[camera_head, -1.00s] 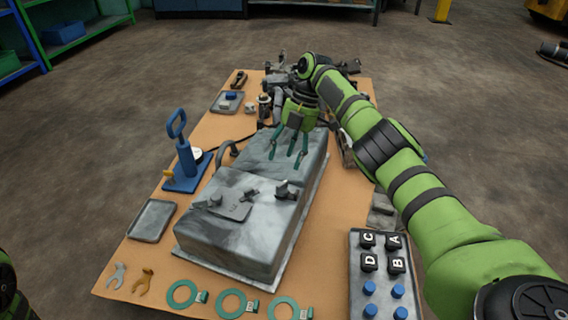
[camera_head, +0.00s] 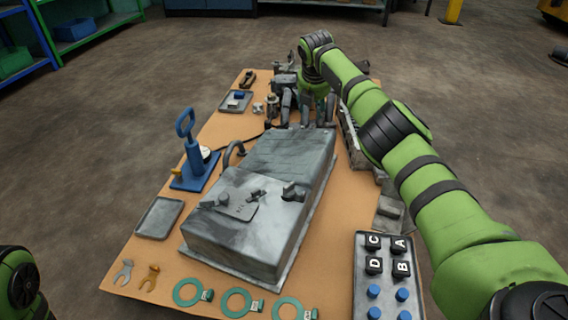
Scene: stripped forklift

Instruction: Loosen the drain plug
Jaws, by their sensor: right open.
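The grey metal tank-like box (camera_head: 295,155) lies in the middle of the tan board, with fittings and a small plate (camera_head: 237,208) on its top. I cannot make out which part is the drain plug. My right gripper (camera_head: 306,122) is open, with its fingers pointing down just beyond the far end of the box, near several dark parts. Nothing shows between its fingers, though they are small and dark here. My left gripper is out of view; only a piece of my left arm shows at the lower left.
A blue hand pump (camera_head: 192,158) stands left of the box, near an empty grey tray (camera_head: 160,217). A tray with lettered blocks (camera_head: 374,242) and blue caps is at the front right.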

